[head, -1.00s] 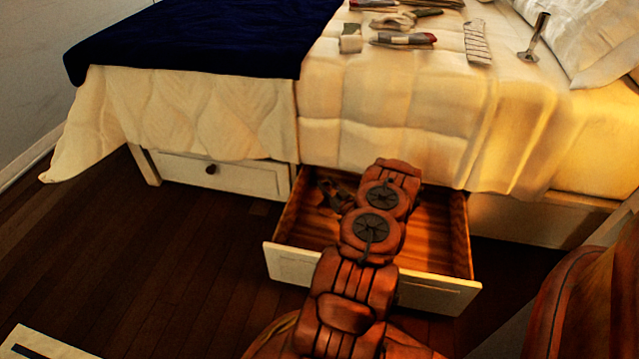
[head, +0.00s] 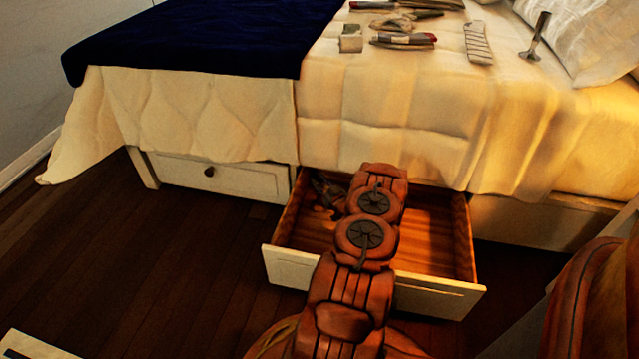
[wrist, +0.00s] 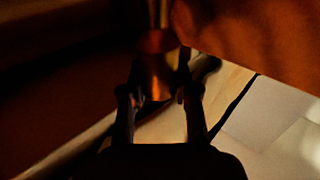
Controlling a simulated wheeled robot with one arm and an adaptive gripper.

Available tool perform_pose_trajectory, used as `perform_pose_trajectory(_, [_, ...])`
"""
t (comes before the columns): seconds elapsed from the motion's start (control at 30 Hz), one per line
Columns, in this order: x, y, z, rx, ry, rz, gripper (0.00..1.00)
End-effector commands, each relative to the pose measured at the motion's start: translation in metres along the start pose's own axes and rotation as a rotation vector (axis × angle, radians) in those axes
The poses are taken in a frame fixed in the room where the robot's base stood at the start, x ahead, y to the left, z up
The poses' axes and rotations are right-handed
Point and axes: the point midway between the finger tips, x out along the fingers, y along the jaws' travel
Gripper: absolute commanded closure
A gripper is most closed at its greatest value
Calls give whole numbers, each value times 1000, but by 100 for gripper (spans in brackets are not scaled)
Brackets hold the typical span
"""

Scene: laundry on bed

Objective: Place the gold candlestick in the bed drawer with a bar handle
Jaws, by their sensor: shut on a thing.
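My gripper (wrist: 158,92) is shut on a gold candlestick (wrist: 157,68), which stands between the two fingers in the dark wrist view. In the head view my gripper (head: 326,192) is low inside the left part of the open bed drawer (head: 432,297), partly hidden by my arm. The candlestick cannot be made out clearly there. The drawer is pulled out under the bed, with a pale front and a reddish wooden inside. Whether the candlestick touches the drawer floor cannot be told.
A shut drawer (head: 232,178) with a round dark knob is to the left. On the bed (head: 400,100) lie several small items, and a metallic candlestick-like piece (head: 538,38) stands near the pillow (head: 590,40). The drawer's right half looks empty.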

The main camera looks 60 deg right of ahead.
Motion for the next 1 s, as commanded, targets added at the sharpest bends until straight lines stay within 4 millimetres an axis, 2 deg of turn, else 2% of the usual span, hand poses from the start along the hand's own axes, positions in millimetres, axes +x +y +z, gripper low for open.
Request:
perform_pose_trajectory(0.47, [0, 0, 8, -2, 2, -1, 100])
perform_pose_trajectory(0.5, [0, 0, 8, -2, 1, -1, 67])
perform_pose_trajectory(0.7, [0, 0, 9, -1, 1, -1, 46])
perform_pose_trajectory(1.0, [0, 0, 9, -1, 0, 0, 45])
